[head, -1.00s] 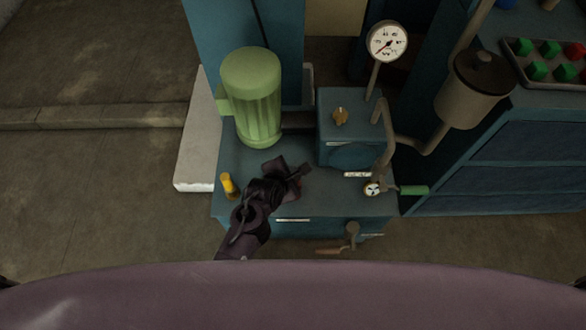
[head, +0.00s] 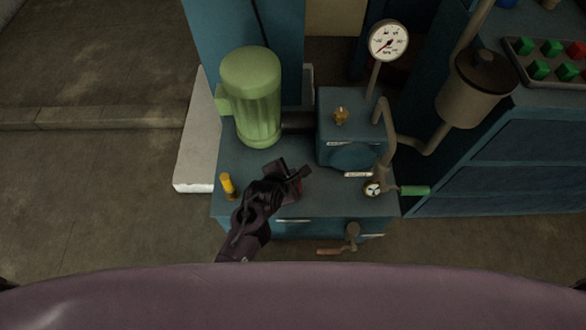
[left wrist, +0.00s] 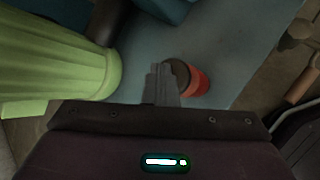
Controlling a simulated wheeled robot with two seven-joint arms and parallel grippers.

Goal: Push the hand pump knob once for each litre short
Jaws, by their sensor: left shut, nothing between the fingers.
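A red cylinder with a dark round top (left wrist: 188,79) stands on the blue bench top in the left wrist view; it may be the hand pump knob. In the head view it is mostly hidden by my left gripper (head: 304,173). That gripper is shut and empty, above the bench. Its fingers (left wrist: 162,84) overlap the left edge of the dark top in the wrist view; I cannot tell whether they touch it. A small sight dial (head: 373,189) sits at the bench's right front, too small to read. My right gripper is not in view.
A green motor (head: 252,95) stands behind left of my gripper. A yellow-topped post (head: 228,185) is at the left front. A blue box with a brass knob (head: 340,115), a pressure gauge (head: 388,41) and bent pipes (head: 388,135) stand at the right. Bare bench lies around the gripper.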

